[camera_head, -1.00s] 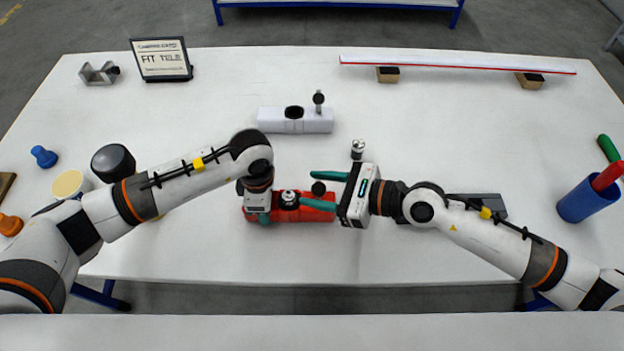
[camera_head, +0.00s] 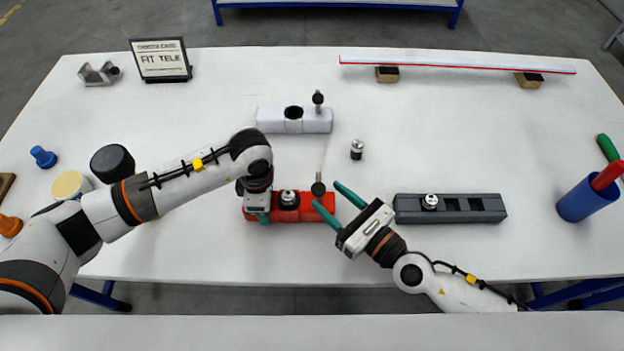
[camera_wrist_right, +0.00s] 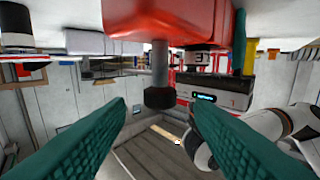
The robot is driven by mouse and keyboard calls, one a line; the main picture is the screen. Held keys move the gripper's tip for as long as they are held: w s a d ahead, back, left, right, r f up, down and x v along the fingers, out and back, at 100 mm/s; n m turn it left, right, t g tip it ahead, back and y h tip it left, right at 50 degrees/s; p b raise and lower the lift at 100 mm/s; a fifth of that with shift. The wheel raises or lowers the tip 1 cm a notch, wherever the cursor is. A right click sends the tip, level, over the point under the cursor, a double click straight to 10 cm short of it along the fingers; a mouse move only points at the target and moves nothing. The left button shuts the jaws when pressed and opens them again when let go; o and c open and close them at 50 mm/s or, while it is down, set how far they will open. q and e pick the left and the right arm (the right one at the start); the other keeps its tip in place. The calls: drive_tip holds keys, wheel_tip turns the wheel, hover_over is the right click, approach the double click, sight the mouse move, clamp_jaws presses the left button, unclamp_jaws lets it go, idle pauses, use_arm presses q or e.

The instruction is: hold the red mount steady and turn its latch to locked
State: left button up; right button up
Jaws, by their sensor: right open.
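The red mount (camera_head: 301,214) lies near the table's front edge, with a round silver-and-black part (camera_head: 288,198) on top. Its latch (camera_head: 318,187), a grey stem with a black knob, shows at the mount's right end. In the right wrist view, the latch knob (camera_wrist_right: 159,97) hangs below the red body (camera_wrist_right: 165,20), between the finger lines. My left gripper (camera_head: 257,206) is closed over the mount's left end; its far finger is mostly hidden. My right gripper (camera_head: 327,195) is open and empty at the mount's right end, slanting in from the lower right.
A grey mount (camera_head: 478,215) lies to the right, and a white one (camera_head: 273,119) behind. A small silver-and-black part (camera_head: 357,149) stands between them. A blue cup (camera_head: 584,203) stands at the far right.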

sight(319, 189)
drive_tip(key=x, duration=0.5)
drive_tip(key=shift+r, duration=0.15)
drive_tip(key=shift+w+a, duration=0.4)
drive_tip(key=shift+w, duration=0.05)
drive_tip(key=c, duration=1)
